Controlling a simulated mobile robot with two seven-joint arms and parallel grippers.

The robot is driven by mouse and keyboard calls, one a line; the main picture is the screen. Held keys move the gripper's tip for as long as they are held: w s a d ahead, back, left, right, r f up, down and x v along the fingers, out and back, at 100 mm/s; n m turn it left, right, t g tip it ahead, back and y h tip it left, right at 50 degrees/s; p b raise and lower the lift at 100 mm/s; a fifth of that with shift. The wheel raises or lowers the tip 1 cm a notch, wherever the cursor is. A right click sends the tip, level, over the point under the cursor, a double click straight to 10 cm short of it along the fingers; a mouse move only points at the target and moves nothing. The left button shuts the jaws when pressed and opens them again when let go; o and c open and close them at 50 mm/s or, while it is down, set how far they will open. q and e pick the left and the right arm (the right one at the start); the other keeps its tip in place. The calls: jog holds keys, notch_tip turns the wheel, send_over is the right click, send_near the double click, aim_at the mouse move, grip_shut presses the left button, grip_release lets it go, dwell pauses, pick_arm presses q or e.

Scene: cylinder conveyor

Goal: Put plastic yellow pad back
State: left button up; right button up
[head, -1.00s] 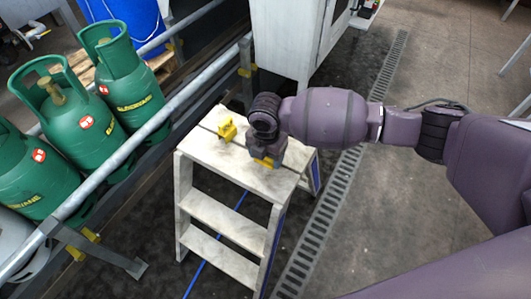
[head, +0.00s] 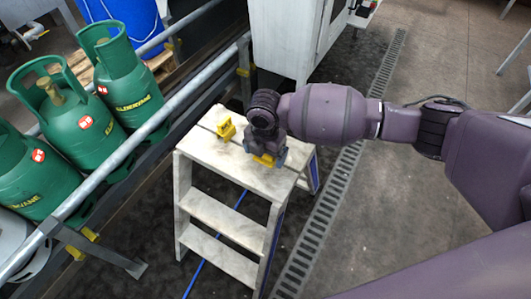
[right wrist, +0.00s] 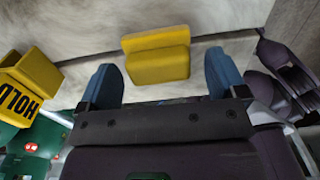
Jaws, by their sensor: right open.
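A small yellow pad (right wrist: 157,55) lies on the top of a pale step stool (head: 200,152). My right gripper (right wrist: 160,80) is open above the stool top, with its blue fingers on either side of this pad and a gap at each side. In the head view my right gripper (head: 267,154) partly hides the pad (head: 264,161). A second yellow block (head: 226,129) sits on the stool top, left of the gripper. In the right wrist view this block (right wrist: 38,73) shows the black letters "HOLD". My left gripper is out of view.
Green gas cylinders (head: 128,75) stand at the left behind a grey metal rail (head: 150,125). A light cabinet (head: 285,40) stands behind the stool. A drain grate (head: 325,205) runs along the floor to the right, where the floor is open.

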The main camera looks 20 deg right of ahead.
notch_tip(320, 180, up, 10)
jog(key=shift+w+f+p, duration=0.1)
jog(key=shift+p, duration=1.1)
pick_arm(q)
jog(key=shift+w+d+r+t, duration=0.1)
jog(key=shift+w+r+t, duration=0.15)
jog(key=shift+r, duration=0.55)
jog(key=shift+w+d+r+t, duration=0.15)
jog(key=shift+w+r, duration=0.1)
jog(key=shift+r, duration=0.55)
pick_arm(e)
jog(key=shift+r, duration=0.8)
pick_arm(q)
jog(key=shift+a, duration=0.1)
